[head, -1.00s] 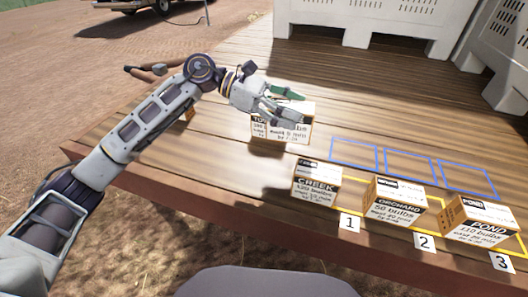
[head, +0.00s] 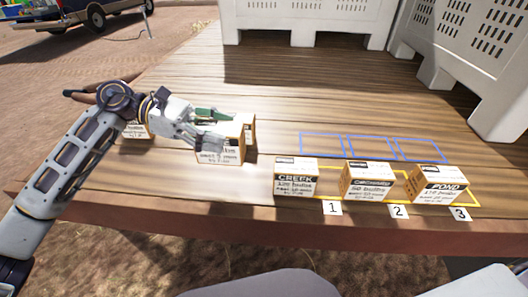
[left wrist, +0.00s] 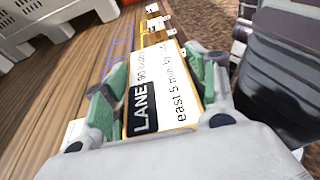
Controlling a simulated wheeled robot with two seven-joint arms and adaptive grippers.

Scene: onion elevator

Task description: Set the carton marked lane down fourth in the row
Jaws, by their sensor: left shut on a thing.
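My left gripper (head: 214,128) is shut on the carton marked LANE (head: 224,154), left of the row in the head view. In the left wrist view the label of the LANE carton (left wrist: 160,92) shows between the green finger pads. In the head view the fingers hide part of its label. I cannot tell whether it is clear of the deck. The row holds CREEK (head: 296,182) at left, ORCHARD (head: 368,183) in the middle and POND (head: 440,186) at right. My right gripper is not in view.
Number tags 1 (head: 332,208), 2 (head: 398,211) and 3 (head: 460,214) lie in front of the row, along a yellow outline. Blue outlines (head: 372,136) behind it are empty. Another carton (head: 136,131) stands partly behind my arm. White bins (head: 300,20) stand at the back.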

